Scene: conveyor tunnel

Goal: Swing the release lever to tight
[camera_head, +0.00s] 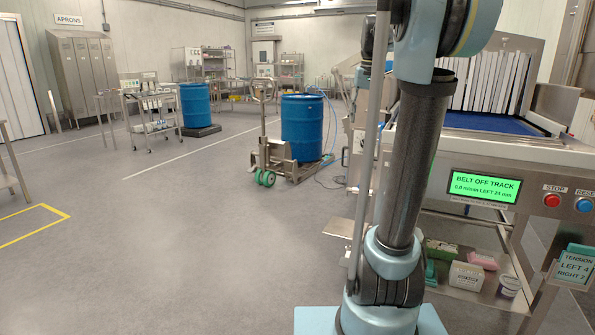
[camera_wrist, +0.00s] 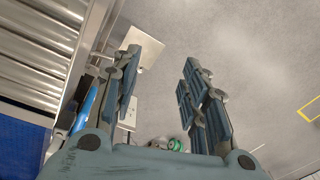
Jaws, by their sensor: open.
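I cannot make out the release lever in either view. The conveyor machine's screen (camera_head: 483,187) is green and reads "BELT OFF TRACK", with "LEFT 24 mm" below. A tension sign (camera_head: 574,265) at the lower right reads "LEFT 4, RIGHT 2". The blue belt (camera_head: 490,123) runs into the tunnel behind the screen; blue belt also shows at the lower left of the wrist view (camera_wrist: 20,148). My gripper (camera_wrist: 160,78) is open with nothing between its fingers, above grey floor. It is outside the head view, where my arm hides part of the machine.
Red stop (camera_head: 552,200) and blue reset (camera_head: 584,204) buttons sit right of the screen. Small boxes (camera_head: 466,275) lie on the shelf under the machine. A blue drum (camera_head: 302,128) stands on a lift truck (camera_head: 290,170).

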